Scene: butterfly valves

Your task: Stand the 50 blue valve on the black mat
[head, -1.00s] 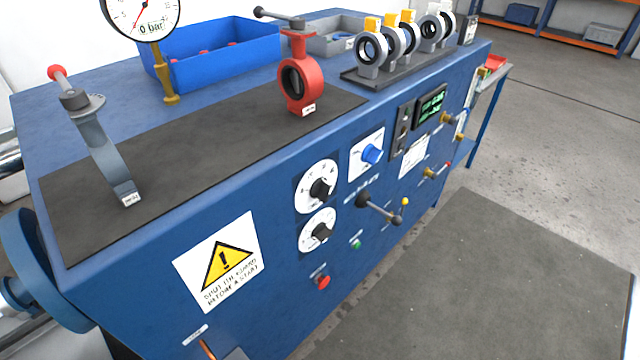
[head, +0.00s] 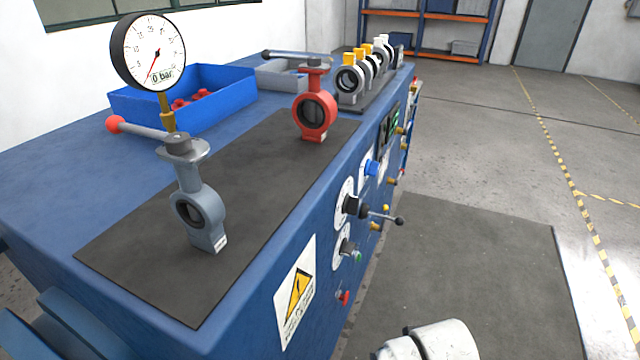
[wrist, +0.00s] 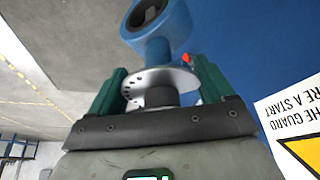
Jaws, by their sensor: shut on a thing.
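In the wrist view my gripper (wrist: 160,88) has its green fingers on either side of a blue valve (wrist: 172,36), shut on its stem near the pale round flange. The valve's ring body points away from my gripper, cut by the top edge. No size marking on it is readable. The black mat (head: 150,270) lies on the blue bench in the head view. A grey valve (head: 208,215) with a red-knobbed lever stands upright on its near part, and a red valve (head: 328,120) stands on its far part. My gripper and the blue valve are outside the head view.
A pressure gauge (head: 148,52) rises behind the grey valve. A blue bin (head: 225,105) and a grey bin (head: 285,72) stand behind the mat; several ringed valves (head: 350,78) stand in a row farther on. The mat between the grey and red valves is clear.

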